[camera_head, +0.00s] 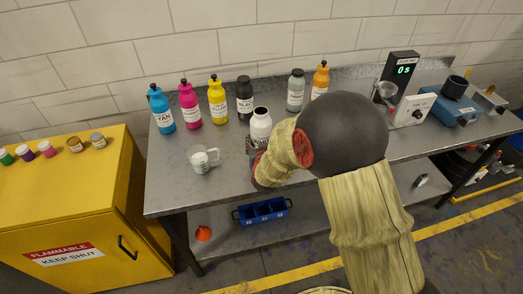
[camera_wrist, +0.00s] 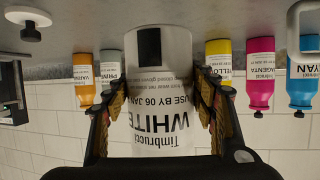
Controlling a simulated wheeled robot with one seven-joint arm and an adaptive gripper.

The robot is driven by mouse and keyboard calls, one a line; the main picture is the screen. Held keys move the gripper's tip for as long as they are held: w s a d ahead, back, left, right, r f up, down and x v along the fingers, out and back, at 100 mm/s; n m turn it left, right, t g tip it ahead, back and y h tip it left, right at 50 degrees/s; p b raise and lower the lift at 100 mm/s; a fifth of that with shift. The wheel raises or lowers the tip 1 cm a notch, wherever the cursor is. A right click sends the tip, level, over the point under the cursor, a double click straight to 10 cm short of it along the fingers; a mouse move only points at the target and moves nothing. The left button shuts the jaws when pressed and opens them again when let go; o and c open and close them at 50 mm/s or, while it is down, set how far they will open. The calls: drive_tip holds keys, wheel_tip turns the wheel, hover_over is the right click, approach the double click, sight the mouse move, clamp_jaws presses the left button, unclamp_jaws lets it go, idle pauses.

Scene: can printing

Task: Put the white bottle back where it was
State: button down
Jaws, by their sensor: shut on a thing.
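The white bottle (camera_head: 261,128) is upright over the front middle of the grey table, in front of the black bottle (camera_head: 244,98). Its top looks uncapped, with a dark opening. In the wrist view, which is upside down, the bottle (camera_wrist: 160,110) shows its WHITE label between the two fingers of my gripper (camera_wrist: 162,100), shut on its sides. I cannot tell whether its base touches the table. In the head view my arm hides most of my gripper. The row behind has a gap between the black bottle and the grey bottle (camera_head: 296,91).
Cyan (camera_head: 162,112), magenta (camera_head: 190,106) and yellow (camera_head: 217,102) bottles stand left of the black one. An orange bottle (camera_head: 320,80) stands right of the grey one. A measuring cup (camera_head: 202,160) stands left of my gripper. A scale (camera_head: 411,107) and blue machine (camera_head: 456,107) are at right.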

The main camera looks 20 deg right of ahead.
drive_tip(key=shift+w+d+f, duration=0.3)
drive_tip(key=shift+w+f, duration=0.55)
drive_tip(key=shift+f, duration=0.1)
drive_tip(key=shift+f+b, duration=0.65)
drive_tip(key=shift+f, duration=0.85)
drive_tip(key=shift+f, duration=0.1)
drive_tip(key=c, duration=1.1)
unclamp_jaws()
drive_tip(key=shift+f, duration=0.2)
drive_tip(key=shift+c, duration=0.2)
drive_tip(key=o, duration=0.5)
drive_tip(key=shift+r, duration=0.15)
